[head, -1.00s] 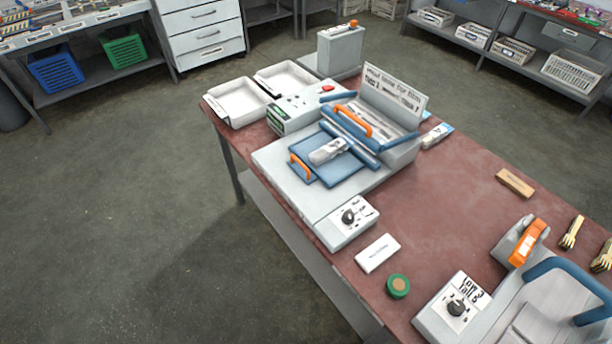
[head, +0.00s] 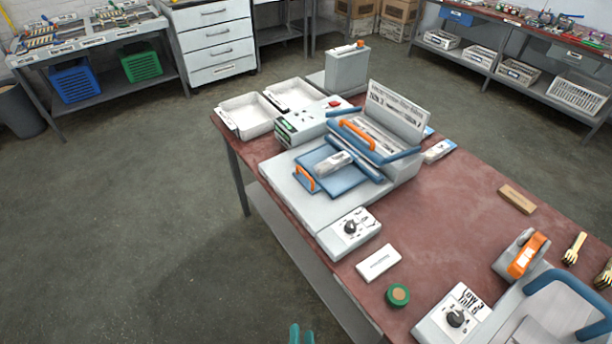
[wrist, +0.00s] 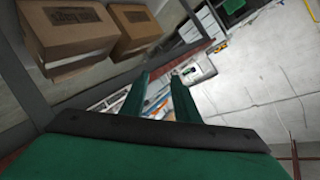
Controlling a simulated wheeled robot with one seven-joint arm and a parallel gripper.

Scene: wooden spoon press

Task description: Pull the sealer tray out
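The sealer tray (head: 316,183) is a flat blue plate with an orange handle (head: 304,178) at its front left edge. It lies on the light grey sealer base (head: 318,212), in front of the raised lid (head: 372,138) with its own orange handle. A small pale packet (head: 334,163) lies on the tray. My gripper shows in the head view only as a teal tip (head: 301,335) at the bottom edge, well away from the tray. In the wrist view my gripper (wrist: 159,85) has its two green fingers apart with nothing between them. The tray cannot be made out there.
A control box (head: 349,232), a white card (head: 378,263) and a green roll (head: 398,295) sit along the reddish table's (head: 440,210) near edge. White bins (head: 248,116) stand at its far left end. The floor left of the table is clear.

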